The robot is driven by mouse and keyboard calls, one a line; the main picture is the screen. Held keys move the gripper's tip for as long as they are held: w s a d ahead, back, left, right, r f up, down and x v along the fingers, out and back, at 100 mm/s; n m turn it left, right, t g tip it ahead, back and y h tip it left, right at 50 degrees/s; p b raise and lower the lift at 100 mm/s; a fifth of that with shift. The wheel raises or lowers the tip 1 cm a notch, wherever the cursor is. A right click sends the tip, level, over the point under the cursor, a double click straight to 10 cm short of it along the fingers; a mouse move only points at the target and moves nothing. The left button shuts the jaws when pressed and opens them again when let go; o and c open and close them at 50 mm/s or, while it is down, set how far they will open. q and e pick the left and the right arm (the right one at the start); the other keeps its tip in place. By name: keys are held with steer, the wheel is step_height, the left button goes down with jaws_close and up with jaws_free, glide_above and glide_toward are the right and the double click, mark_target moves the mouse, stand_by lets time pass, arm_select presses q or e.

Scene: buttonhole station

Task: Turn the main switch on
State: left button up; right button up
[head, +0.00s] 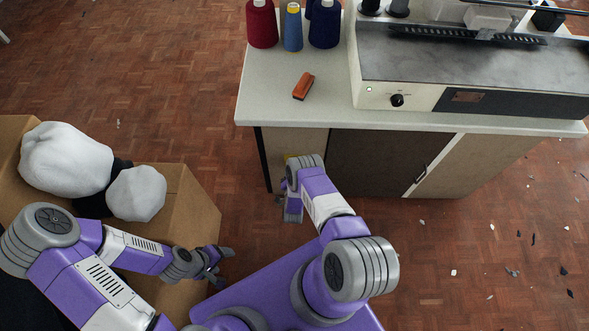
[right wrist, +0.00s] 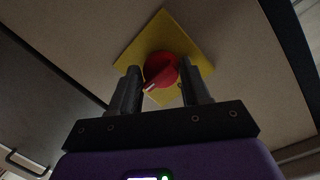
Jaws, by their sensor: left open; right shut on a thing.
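The main switch is a red rotary knob (right wrist: 161,70) with a white mark, on a yellow plate (right wrist: 160,28) fixed to the cabinet's front panel. In the right wrist view the white mark points to the lower left. My right gripper (right wrist: 160,74) is shut on the knob, one dark finger on each side. In the head view my right arm hides the knob, and only a sliver of yellow shows by the wrist. My left gripper (head: 216,262) is open and empty beside the cardboard box, away from the switch.
The cabinet (head: 381,161) carries a worktop (head: 270,90) with thread cones, an orange block (head: 303,86) and a machine (head: 470,60) with a black knob. A cardboard box (head: 196,211) with white bundles stands at left. Scraps litter the floor at right.

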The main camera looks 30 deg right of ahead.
steer(key=o, duration=1)
steer(key=shift+a, duration=0.1)
steer(key=p+v, duration=0.2)
steer(key=v, duration=0.5)
steer(key=shift+s+a+p, duration=0.15)
steer(key=shift+s+p, duration=0.05)
steer(key=shift+p, duration=0.15)
steer(key=shift+r, duration=0.1)
